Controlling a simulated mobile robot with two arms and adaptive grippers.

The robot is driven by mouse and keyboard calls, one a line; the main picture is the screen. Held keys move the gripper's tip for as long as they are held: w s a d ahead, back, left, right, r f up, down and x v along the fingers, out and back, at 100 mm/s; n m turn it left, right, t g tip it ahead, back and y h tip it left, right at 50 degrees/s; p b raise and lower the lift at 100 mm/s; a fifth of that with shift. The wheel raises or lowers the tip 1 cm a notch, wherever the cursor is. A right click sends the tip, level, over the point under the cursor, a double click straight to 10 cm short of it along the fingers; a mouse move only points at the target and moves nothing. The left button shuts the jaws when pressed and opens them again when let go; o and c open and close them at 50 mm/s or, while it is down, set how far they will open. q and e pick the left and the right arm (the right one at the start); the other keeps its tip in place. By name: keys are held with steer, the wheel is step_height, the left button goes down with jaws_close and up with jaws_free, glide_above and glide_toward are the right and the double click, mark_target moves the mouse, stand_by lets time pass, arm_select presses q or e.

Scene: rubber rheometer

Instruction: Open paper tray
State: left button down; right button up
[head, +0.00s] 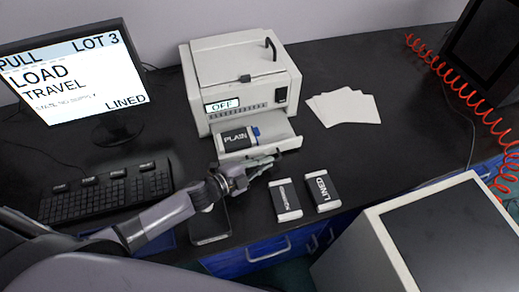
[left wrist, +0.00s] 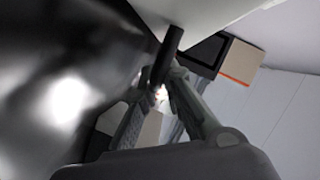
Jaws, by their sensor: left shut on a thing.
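The white machine (head: 243,75) stands at the back middle of the black bench, with its display reading OFF. Its paper tray (head: 287,144) sticks out at the lower front, pulled out at least part way. A pack marked PLAIN (head: 236,139) lies in the tray beside a small blue part. My left gripper (head: 269,161) is at the tray's front. In the left wrist view its fingers (left wrist: 161,82) are closed around a dark bar (left wrist: 172,42), seemingly the tray handle, below a pale surface. My right gripper is in neither view.
A LINED pack (head: 322,190) and another dark-banded pack (head: 285,200) lie right of my left arm. White sheets (head: 343,107) lie right of the machine. A monitor (head: 72,80) and keyboard (head: 108,193) stand at left. A pale box-like unit (head: 440,235) fills the lower right.

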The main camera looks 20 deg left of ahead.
arm_select(q)
steer(key=c, duration=1.7)
jaws_free()
steer(key=shift+r, duration=0.1)
step_height(320, 180, up, 10)
steer(key=shift+f, duration=0.25)
steer(key=shift+r, duration=0.15)
